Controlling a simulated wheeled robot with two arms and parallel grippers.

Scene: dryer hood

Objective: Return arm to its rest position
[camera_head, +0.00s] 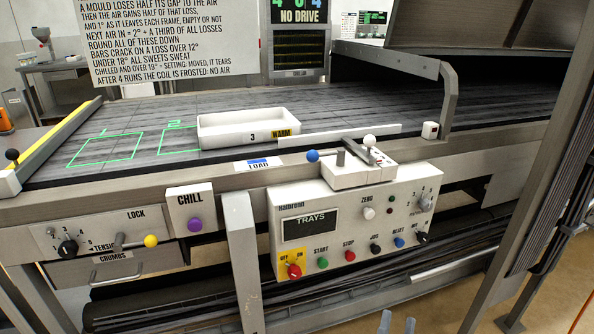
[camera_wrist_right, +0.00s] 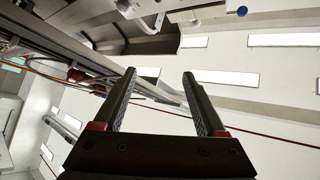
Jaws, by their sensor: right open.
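My right gripper (camera_head: 397,325) shows only as two grey fingertips at the bottom edge of the head view, in front of and below the control panel (camera_head: 345,205). In the right wrist view the gripper (camera_wrist_right: 159,72) is open, with two dark ridged fingers apart and nothing between them. The rest of the right arm is out of the head view. My left arm and gripper are not in view.
A white tray (camera_head: 215,140) labelled 3 and WARM lies on the slatted conveyor. A small lever box (camera_head: 350,178) with blue and white knobs sits above the panel. Frame legs (camera_head: 243,265) and a metal post (camera_head: 535,150) stand nearby. Floor (camera_head: 440,310) shows below.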

